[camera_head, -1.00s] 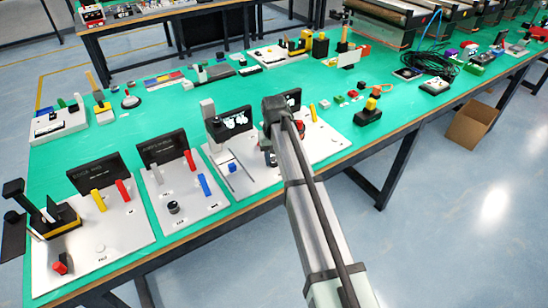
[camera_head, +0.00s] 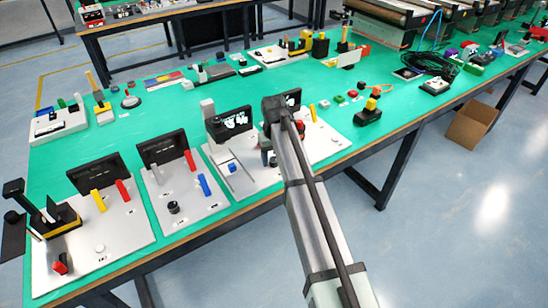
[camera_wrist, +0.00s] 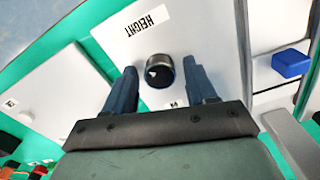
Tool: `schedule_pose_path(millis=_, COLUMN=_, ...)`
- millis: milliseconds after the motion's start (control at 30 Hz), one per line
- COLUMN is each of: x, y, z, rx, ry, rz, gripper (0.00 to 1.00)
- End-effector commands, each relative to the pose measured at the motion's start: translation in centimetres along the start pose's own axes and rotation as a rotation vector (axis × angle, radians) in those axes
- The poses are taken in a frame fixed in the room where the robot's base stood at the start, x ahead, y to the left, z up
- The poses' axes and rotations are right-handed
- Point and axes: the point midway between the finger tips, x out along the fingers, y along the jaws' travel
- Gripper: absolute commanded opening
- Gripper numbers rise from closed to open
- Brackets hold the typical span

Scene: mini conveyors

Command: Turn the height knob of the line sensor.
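The height knob (camera_wrist: 158,72) is a round dark knob with a silver rim and a white mark. It stands on a white panel (camera_wrist: 112,48) beside an upside-down "HEIGHT" label (camera_wrist: 147,22) in the wrist view. My gripper (camera_wrist: 160,78) is open, with its two dark blue fingers on either side of the knob. A gap shows at the left finger; whether the right finger touches the knob is unclear. In the head view my gripper (camera_head: 267,152) is mostly hidden behind my arm, and I cannot see the knob there.
Upright black displays (camera_head: 229,124) stand behind the panels. A dark knob (camera_head: 173,207) and coloured levers (camera_head: 123,190) are on the panels to the left.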

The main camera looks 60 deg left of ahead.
Motion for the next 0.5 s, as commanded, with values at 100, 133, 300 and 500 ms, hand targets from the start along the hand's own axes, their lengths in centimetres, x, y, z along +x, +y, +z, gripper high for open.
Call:
schedule_pose_path(millis=100, x=0.0, y=0.0, z=0.0, rx=0.000, ry=0.000, rz=0.000, gripper=0.61)
schedule_pose_path(millis=133, x=0.0, y=0.0, z=0.0, rx=0.000, ry=0.000, rz=0.000, gripper=0.61)
schedule_pose_path(millis=300, x=-0.1, y=0.0, z=0.0, rx=0.000, ry=0.000, rz=0.000, gripper=0.61)
schedule_pose_path(millis=500, x=-1.8, y=0.0, z=-0.1, rx=0.000, ry=0.001, rz=0.000, gripper=0.61)
